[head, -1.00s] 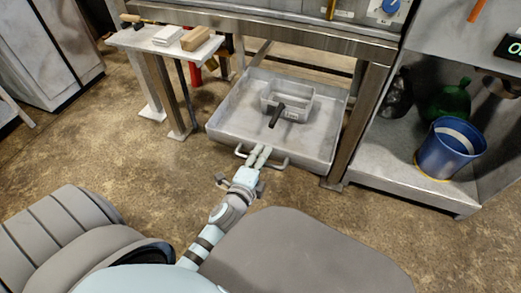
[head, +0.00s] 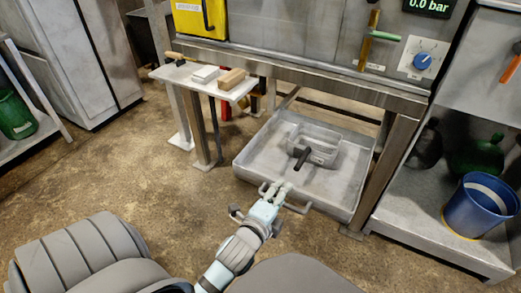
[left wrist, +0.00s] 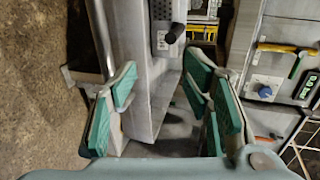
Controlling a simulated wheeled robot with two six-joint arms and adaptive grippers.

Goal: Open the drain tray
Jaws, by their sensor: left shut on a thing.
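The drain tray (head: 258,160) is a wide, shallow grey metal pan on the floor under the machine frame. A bar handle (head: 300,208) runs along its front wall. My left gripper (head: 274,191) is at the front of the tray, shut on the handle near its left part; the exact contact is small in the head view. In the left wrist view, the green-padded fingers (left wrist: 165,105) stand on both sides of the tray's grey front wall (left wrist: 137,70). A small grey metal box (head: 325,150) with a black grip sits inside the tray. My right gripper does not show.
A small side table (head: 188,76) with blocks stands left of the tray. A frame leg (head: 385,165) is close on the tray's right. A blue bucket (head: 480,208) stands on the low shelf at right. The floor in front of the tray is clear.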

